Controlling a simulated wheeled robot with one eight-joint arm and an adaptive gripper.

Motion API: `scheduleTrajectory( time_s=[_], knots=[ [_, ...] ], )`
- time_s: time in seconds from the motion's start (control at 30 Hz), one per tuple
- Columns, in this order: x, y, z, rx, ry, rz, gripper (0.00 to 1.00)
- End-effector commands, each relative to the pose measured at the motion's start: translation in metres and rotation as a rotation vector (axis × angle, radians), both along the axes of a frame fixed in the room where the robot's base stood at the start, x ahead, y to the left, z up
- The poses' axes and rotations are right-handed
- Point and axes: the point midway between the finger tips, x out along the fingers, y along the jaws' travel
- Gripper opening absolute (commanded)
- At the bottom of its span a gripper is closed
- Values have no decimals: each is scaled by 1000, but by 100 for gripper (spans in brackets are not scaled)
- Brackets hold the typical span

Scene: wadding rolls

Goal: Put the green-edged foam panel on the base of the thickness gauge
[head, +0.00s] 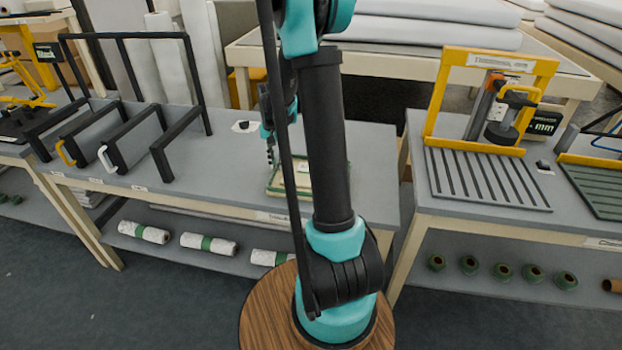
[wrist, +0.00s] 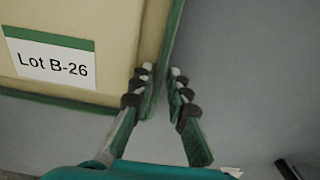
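The green-edged foam panel (wrist: 82,20) is cream with a white "Lot B-26" label, and fills the upper left of the wrist view. In the head view the panel (head: 275,190) lies on the left table, partly hidden behind my arm. My gripper (wrist: 161,75) is at the panel's right edge in the wrist view. One finger is on the panel side and the other on the outer side, with a narrow gap still showing beside the green edge. In the head view my gripper (head: 270,157) is small. The thickness gauge (head: 440,95) has a yellow frame and an empty slatted base (head: 485,180) on the right table.
Black frame racks (head: 125,140) with yellow and white handles stand on the left table. A second slatted plate (head: 598,190) sits right of the gauge. A gap separates the two tables. White rolls (head: 208,243) and green rolls (head: 503,271) lie on lower shelves.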

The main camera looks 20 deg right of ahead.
Motion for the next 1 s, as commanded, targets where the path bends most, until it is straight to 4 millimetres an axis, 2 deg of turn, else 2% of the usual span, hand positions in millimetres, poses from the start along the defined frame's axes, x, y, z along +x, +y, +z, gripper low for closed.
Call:
scheduleTrajectory(
  time_s=[0.03,0.17,0.67,0.87,1.0],
  knots=[
    [0,0,0,0,0,0,16],
    [0,0,0,0,0,0,0],
    [0,0,5,0,0,0,0],
    [-1,0,26,0,0,0,0],
    [-1,0,59,0,0,0,0]
  ],
)
